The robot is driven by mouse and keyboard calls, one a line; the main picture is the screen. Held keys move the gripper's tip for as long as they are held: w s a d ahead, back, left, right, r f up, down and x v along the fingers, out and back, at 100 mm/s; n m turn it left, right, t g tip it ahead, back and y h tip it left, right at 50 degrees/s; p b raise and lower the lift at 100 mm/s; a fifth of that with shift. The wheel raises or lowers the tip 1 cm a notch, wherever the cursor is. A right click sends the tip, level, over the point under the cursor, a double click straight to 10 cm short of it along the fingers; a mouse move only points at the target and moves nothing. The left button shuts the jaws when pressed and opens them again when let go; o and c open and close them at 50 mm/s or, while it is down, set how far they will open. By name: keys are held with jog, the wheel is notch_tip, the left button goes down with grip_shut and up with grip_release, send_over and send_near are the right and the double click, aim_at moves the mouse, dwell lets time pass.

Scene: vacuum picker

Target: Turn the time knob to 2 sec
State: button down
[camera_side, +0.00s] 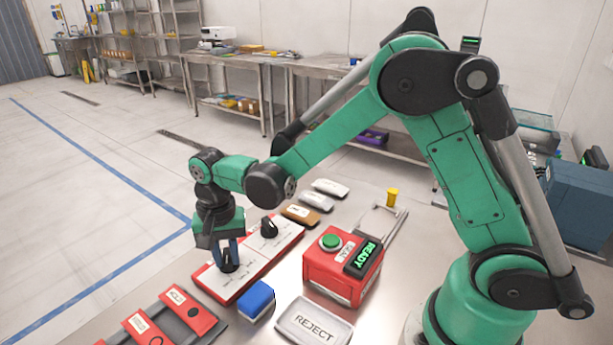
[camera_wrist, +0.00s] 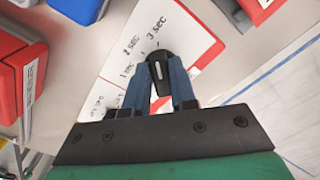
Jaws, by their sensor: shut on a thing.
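The time knob (camera_wrist: 160,64) is black with a white line on its top and sits on the white panel (camera_wrist: 183,38). Labels 1 sec, 2 sec and 3 sec are printed around its far left side. The white line runs roughly up the picture, leaning slightly left; I cannot tell exactly which label it marks. My gripper (camera_wrist: 161,76) is shut on the knob, one blue finger on each side. In the side view my gripper (camera_side: 228,256) points down over the near end of the red-edged panel (camera_side: 247,275), partly hiding the knob.
A second black knob (camera_side: 268,229) stands farther up the panel. A blue block (camera_side: 257,298), a REJECT tray (camera_side: 314,322) and a red box with a green button and READY display (camera_side: 343,267) stand right of the panel. Red labelled pieces (camera_side: 188,313) lie at front left.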

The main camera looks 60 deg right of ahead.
jog(key=n, duration=0.4)
jog(key=shift+d, duration=0.15)
jog(key=shift+d+n, duration=0.1)
jog(key=shift+n, duration=1.9)
jog(key=c, duration=0.7)
grip_release()
jog(key=shift+r, duration=0.1)
jog(key=shift+s+r, duration=0.1)
jog(key=shift+r, duration=2.65)
